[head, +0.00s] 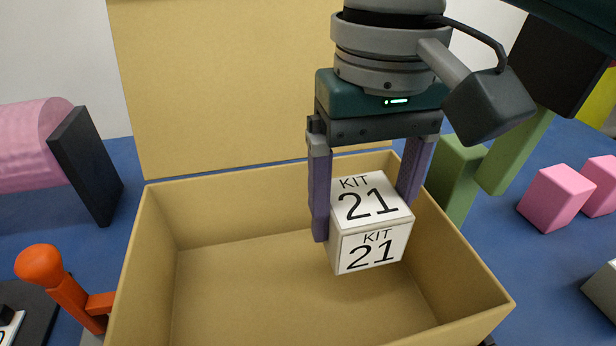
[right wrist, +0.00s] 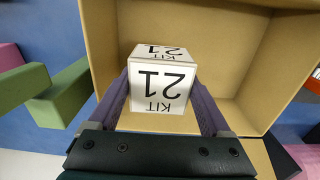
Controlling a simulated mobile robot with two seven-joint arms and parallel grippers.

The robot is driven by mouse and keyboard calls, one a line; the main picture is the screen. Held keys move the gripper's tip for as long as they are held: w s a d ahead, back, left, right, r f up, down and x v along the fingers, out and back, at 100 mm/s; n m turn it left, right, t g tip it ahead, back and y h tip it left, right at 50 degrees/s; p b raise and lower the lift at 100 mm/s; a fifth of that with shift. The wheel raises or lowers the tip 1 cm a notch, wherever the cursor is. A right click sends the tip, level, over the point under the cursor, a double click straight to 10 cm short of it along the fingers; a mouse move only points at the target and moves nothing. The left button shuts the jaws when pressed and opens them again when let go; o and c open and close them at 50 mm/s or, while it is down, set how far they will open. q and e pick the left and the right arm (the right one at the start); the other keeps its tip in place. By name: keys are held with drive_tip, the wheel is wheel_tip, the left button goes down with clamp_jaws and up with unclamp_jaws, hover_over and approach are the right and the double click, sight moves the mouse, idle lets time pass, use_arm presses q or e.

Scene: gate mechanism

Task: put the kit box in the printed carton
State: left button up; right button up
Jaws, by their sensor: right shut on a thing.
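The kit box (head: 368,250) is a white cube marked "KIT 21" on its top and front. My right gripper (head: 362,210) points down and is shut on it, one purple finger on each side. The box is within the opening of the tan carton (head: 240,290), toward its right side. I cannot tell whether its underside touches the carton floor. The right wrist view also shows the kit box (right wrist: 160,92) between the fingers, with the carton (right wrist: 225,60) around it. No print shows on the carton faces in view. My left gripper is not in view.
The carton's lid (head: 220,90) stands up at the back. An orange round-topped handle (head: 42,266) is at the left, close to the carton. Green blocks (head: 455,175) and pink blocks (head: 556,197) are at the right. A black panel (head: 86,165) and pink cylinder (head: 30,145) are at the left.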

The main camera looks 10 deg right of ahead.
sight(363, 198)
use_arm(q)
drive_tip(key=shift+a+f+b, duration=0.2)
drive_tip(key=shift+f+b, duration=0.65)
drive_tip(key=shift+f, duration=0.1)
use_arm(e)
wheel_tip(363, 198, down, 9)
drive_tip(key=shift+f, duration=0.1)
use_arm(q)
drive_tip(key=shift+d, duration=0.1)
use_arm(e)
drive_tip(key=o, duration=1.6)
drive_tip(key=shift+c, duration=0.2)
use_arm(q)
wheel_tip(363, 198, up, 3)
drive_tip(key=p, duration=0.2)
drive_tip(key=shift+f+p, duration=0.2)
drive_tip(key=shift+p, duration=0.1)
use_arm(e)
wheel_tip(363, 198, up, 12)
drive_tip(key=shift+r, duration=0.1)
